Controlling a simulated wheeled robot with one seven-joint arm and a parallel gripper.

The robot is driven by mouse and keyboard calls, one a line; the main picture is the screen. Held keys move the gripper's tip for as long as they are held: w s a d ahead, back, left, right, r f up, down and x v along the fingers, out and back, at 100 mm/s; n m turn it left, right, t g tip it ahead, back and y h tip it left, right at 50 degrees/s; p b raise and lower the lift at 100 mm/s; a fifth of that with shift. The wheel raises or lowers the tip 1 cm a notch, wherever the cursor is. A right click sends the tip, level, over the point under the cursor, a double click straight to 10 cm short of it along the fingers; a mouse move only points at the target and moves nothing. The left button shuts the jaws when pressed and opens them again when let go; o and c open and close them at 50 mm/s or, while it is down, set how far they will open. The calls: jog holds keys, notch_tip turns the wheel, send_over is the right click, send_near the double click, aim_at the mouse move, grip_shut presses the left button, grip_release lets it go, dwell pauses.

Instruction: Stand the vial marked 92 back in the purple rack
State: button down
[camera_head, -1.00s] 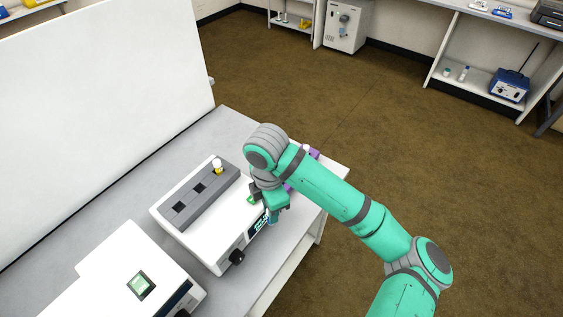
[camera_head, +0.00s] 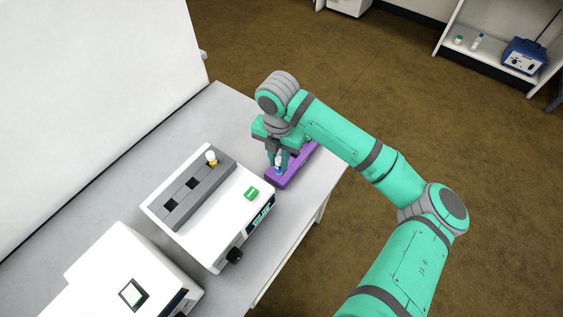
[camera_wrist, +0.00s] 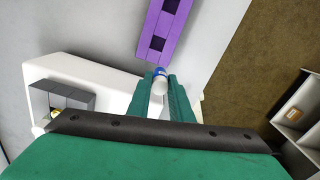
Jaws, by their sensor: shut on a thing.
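My gripper (camera_head: 279,167) is shut on a small vial with a white top and a blue band, which also shows between the fingertips in the wrist view (camera_wrist: 160,80). The number on it cannot be read. The purple rack (camera_head: 299,172) lies on the table to the right of the white instrument, partly hidden by my arm. In the head view my gripper overlaps the rack's near left end. In the wrist view the rack (camera_wrist: 148,33) shows dark empty square holes, just beyond the vial. I cannot tell whether the vial touches the rack.
The white instrument (camera_head: 222,215) carries a grey block (camera_head: 185,208) with dark square holes and a yellow vial with a white cap (camera_head: 212,158). A second white device (camera_head: 120,270) stands nearer. The table (camera_head: 222,103) is bare behind them. A white panel stands at left.

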jog(key=w+f, duration=0.2)
jog(key=f, duration=0.1)
jog(key=w+f, duration=0.2)
jog(key=shift+d+f, duration=0.2)
jog(key=shift+d, duration=0.15)
jog(key=shift+w+f, duration=0.15)
jog(key=shift+f, duration=1.5)
jog(key=shift+f, duration=0.15)
jog(key=c, duration=1.6)
grip_release()
notch_tip(320, 180, up, 12)
jog(key=shift+r, duration=0.15)
